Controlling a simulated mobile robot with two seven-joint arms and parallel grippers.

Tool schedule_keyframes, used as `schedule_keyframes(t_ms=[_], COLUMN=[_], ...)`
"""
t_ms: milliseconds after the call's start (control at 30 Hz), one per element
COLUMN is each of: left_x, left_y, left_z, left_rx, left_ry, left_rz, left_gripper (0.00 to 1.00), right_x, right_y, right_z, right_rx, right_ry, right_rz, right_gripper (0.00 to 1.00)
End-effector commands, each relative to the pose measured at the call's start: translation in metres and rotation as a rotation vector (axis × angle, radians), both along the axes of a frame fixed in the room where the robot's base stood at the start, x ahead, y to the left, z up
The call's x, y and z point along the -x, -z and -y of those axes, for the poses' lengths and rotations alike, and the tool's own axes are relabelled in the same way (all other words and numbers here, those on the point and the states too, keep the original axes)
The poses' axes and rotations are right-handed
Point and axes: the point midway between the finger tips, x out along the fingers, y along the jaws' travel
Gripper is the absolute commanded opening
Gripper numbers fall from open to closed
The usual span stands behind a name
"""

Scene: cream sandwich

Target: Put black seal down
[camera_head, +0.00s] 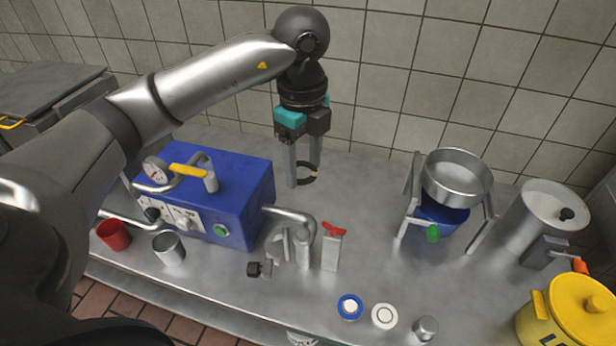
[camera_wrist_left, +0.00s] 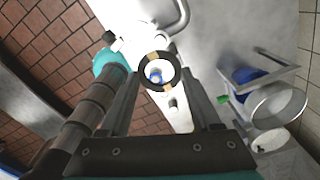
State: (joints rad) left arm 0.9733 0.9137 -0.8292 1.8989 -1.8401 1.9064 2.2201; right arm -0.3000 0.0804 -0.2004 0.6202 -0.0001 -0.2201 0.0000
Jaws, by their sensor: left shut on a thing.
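The black seal (camera_head: 308,182) is a thin dark ring with tan marks. My left gripper (camera_head: 304,177) points down and is shut on it, holding it above the metal table. In the left wrist view the seal (camera_wrist_left: 142,73) sits between the fingertips of my left gripper (camera_wrist_left: 159,73), with its opening facing the camera. A small blue and white thing shows through the opening there. My right gripper is not in view.
A blue machine (camera_head: 245,195) with pipes stands left of the gripper. A steel sieve (camera_head: 456,190) on a stand over a blue bowl (camera_head: 440,214) is at right. A yellow pot (camera_head: 580,312), cups and small lids stand near the front edge. The table (camera_head: 365,185) is clear right of the gripper.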

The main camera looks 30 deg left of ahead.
Motion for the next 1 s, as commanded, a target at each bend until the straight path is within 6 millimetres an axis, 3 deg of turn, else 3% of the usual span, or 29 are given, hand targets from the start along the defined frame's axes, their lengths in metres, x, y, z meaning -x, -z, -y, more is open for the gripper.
schedule_keyframes(t_ms=[267, 433, 1000], left_x=[0.000, 0.002, 0.012], left_y=[-0.011, -0.010, -0.001], left_z=[0.001, 0.003, 0.022], left_rx=[0.000, 0.001, 0.001], left_ry=[0.011, 0.132, 1.100], left_rz=[0.000, 0.000, -0.003], left_gripper=[0.13, 0.13, 0.13], right_x=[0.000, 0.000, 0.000], right_y=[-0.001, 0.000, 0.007], right_z=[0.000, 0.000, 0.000], right_rx=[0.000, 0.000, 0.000], right_ry=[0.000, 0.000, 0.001], right_rz=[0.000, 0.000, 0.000], right_gripper=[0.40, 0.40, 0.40])
